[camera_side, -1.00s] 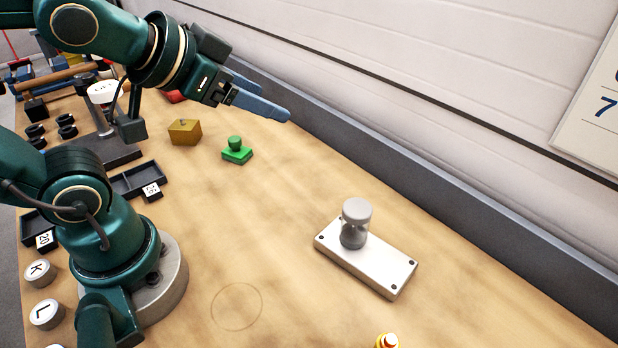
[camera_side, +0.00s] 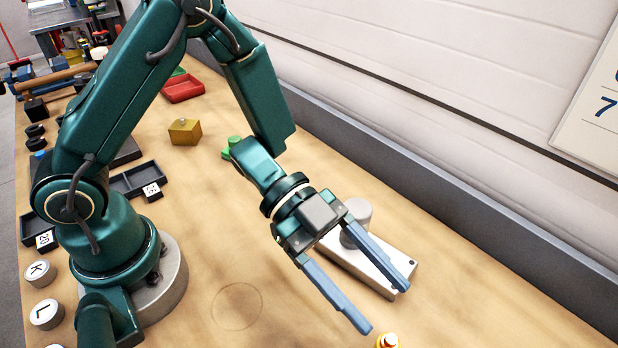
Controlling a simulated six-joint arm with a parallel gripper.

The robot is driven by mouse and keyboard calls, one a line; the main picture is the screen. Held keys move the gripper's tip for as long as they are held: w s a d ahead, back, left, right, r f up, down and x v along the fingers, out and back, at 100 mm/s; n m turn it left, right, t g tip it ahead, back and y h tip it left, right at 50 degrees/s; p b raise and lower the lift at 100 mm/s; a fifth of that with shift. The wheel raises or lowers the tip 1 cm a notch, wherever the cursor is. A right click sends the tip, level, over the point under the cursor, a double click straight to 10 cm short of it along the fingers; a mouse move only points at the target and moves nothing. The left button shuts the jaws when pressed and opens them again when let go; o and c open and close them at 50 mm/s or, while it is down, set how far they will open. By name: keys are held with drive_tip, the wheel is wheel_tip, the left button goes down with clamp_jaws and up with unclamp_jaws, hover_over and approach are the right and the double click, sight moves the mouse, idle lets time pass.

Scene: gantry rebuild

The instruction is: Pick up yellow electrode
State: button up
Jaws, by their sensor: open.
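The yellow electrode (camera_side: 387,341) is at the bottom edge of the side view. Only its top shows, yellow-orange with a pale tip; the rest is cut off by the frame. My gripper (camera_side: 389,310) is open, its two blue fingers wide apart and pointing down and right toward the electrode. In the picture, the left fingertip is just above and left of the electrode. I cannot tell the height of the fingers above the table. Nothing is between the fingers.
A white metal plate (camera_side: 400,244) bearing a grey hourglass-shaped piece (camera_side: 358,213) lies partly behind my gripper. A brass block (camera_side: 185,131), a green piece (camera_side: 229,150) and a red tray (camera_side: 183,90) are farther back. Bare wood lies around a drawn circle (camera_side: 237,306).

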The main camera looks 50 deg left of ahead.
drive_tip(key=s+f, duration=0.1)
drive_tip(key=f+g, duration=0.1)
drive_tip(key=f, duration=0.1)
drive_tip(key=shift+s+d, duration=0.2)
drive_tip(key=shift+s, duration=0.2)
drive_tip(key=shift+y, duration=0.3)
drive_tip(key=shift+x, duration=2.45)
clamp_jaws()
